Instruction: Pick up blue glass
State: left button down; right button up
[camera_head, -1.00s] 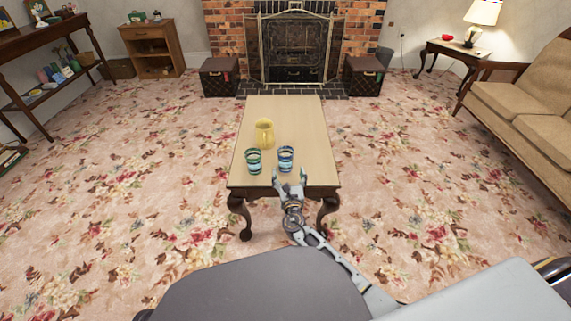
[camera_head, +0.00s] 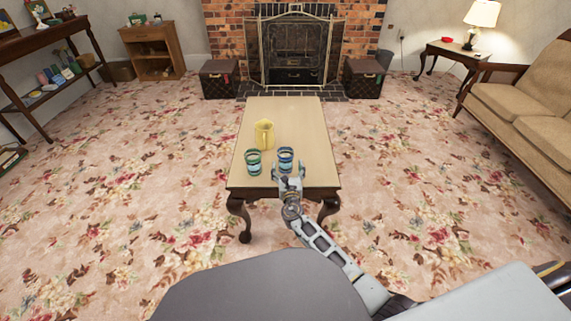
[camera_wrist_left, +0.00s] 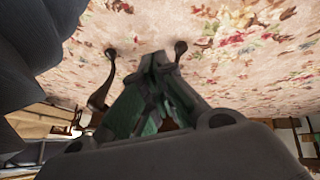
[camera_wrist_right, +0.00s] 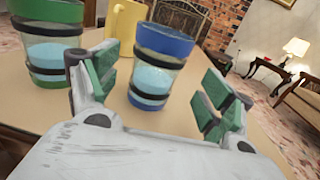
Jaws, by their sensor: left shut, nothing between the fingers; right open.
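The blue glass (camera_head: 286,157) stands upright near the front edge of the coffee table (camera_head: 303,125). My right gripper (camera_head: 289,174) is at the table's front edge, just in front of the blue glass. In the right wrist view the right gripper (camera_wrist_right: 160,95) is open, and the blue glass (camera_wrist_right: 158,65) stands ahead between its two green-padded fingers, nearer the left one. The green glass (camera_head: 254,162) stands to the left; it also shows in the right wrist view (camera_wrist_right: 50,58). My left gripper (camera_wrist_left: 150,70) shows in the left wrist view, shut and empty, with carpet behind.
A yellow pitcher (camera_head: 264,134) stands behind the two glasses. The back of the coffee table is bare. Two dark trunks (camera_head: 219,78) flank the fireplace (camera_head: 292,50), a sofa (camera_head: 525,97) stands at right, and open carpet surrounds the table.

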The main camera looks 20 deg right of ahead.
aim_at(286, 164)
jog(key=shift+w+f, duration=0.1)
jog(key=shift+w, duration=0.2)
jog(key=shift+w+f+b, duration=0.15)
jog(key=shift+w+b, duration=0.4)
jog(key=shift+w, duration=0.5)
jog(key=shift+b+x, duration=0.55)
jog(key=shift+x, duration=0.55)
pick_arm(q)
jog(key=shift+t, duration=0.3)
jog(key=f, duration=0.4)
jog(key=shift+d, duration=0.3)
pick_arm(e)
jog(key=c, duration=1.3)
pick_arm(q)
jog(key=shift+s+r+p, duration=0.1)
jog(key=shift+r+p, duration=0.15)
jog(key=shift+p, duration=0.05)
pick_arm(e)
jog(key=shift+r, duration=0.5)
